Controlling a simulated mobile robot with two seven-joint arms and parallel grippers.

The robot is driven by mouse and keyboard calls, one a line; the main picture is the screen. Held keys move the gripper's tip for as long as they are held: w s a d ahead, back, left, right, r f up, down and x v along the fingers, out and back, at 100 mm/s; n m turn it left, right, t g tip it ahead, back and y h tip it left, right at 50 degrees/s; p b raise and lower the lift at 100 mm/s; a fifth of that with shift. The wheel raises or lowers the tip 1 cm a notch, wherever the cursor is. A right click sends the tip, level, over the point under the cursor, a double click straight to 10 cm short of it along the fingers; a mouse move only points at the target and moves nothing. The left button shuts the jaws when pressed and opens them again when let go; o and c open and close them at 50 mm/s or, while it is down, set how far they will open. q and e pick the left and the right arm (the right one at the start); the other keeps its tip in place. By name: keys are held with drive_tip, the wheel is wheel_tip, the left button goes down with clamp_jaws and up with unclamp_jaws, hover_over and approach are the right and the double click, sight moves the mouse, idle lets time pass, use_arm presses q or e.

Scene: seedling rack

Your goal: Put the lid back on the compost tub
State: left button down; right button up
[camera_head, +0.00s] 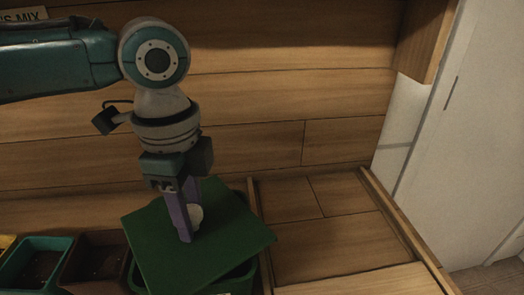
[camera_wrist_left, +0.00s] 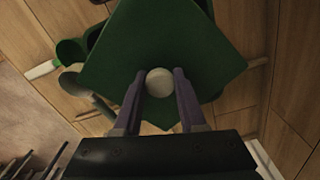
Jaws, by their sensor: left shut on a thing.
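The lid (camera_head: 227,232) is a flat green square with a pale round knob. My left gripper (camera_head: 187,236) is shut on the knob (camera_head: 196,216). The lid also shows in the left wrist view (camera_wrist_left: 152,37), with the pale knob (camera_wrist_left: 159,82) between the two purple fingers. The compost tub (camera_head: 248,275) is dark green and lies under the lid. The lid is turned at an angle to the tub, and its corners stick out past the rim. The lid hides most of the tub, so I cannot tell whether it touches the rim. My right gripper is out of view.
A brown pot (camera_head: 97,262) and a teal pot (camera_head: 38,263) stand left of the tub. A wooden ledge (camera_head: 252,215) runs along the tub's right side. The wooden surface (camera_head: 330,240) to the right is clear. A plank wall (camera_head: 290,90) rises behind.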

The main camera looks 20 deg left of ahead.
use_arm(q)
drive_tip(key=shift+p, duration=0.4)
idle(0.3)
drive_tip(key=shift+c, duration=2)
unclamp_jaws()
drive_tip(key=shift+o, duration=0.4)
drive_tip(key=o, duration=0.3)
drive_tip(key=shift+r, duration=0.1)
wheel_tip(320, 180, up, 7)
drive_tip(key=p, duration=0.8)
